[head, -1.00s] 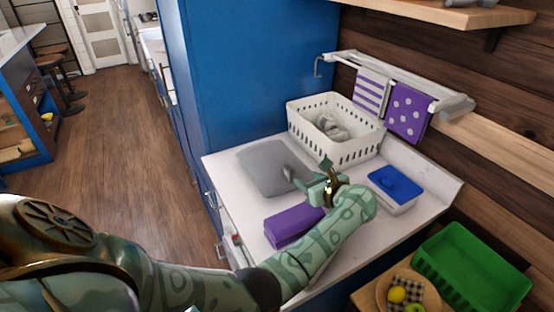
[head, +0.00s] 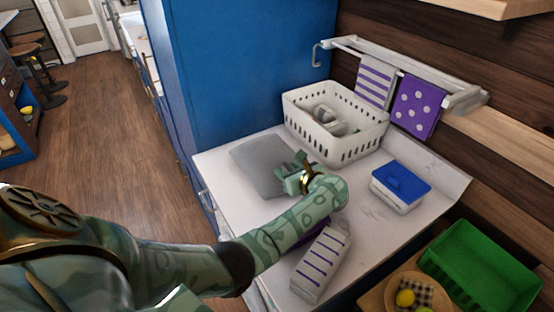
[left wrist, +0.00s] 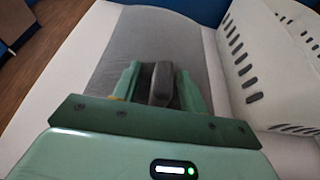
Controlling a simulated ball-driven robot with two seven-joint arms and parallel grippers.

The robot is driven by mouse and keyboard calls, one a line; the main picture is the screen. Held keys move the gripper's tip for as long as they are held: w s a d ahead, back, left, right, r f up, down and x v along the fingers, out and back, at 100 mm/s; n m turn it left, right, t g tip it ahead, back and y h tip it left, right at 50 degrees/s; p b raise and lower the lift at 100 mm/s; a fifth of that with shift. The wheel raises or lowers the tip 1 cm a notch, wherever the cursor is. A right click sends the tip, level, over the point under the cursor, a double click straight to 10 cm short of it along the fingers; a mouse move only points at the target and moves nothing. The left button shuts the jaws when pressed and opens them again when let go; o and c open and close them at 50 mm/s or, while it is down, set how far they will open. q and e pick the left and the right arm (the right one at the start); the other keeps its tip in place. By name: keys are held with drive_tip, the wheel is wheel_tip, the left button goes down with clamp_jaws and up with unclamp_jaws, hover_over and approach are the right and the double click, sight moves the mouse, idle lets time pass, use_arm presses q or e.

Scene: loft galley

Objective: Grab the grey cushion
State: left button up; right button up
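The grey cushion (head: 258,163) lies flat on the white counter, to the left of the white basket. In the left wrist view the cushion (left wrist: 140,42) spreads out ahead of the gripper, with a raised dark grey tab (left wrist: 161,84) standing up on it. My left gripper (head: 296,172) is over the cushion's right part and hides some of it. In the left wrist view its two fingers (left wrist: 160,88) are apart, one on each side of the tab, with small gaps showing. My right gripper is not in view.
The white perforated basket (head: 349,148) holding grey items stands close behind and right of the gripper. A blue-lidded container (head: 399,184) is to the right. A tall blue cabinet (head: 240,70) stands behind.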

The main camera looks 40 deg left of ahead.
use_arm(q)
drive_tip(key=shift+d+r, duration=0.15)
drive_tip(key=c, duration=0.5)
clamp_jaws()
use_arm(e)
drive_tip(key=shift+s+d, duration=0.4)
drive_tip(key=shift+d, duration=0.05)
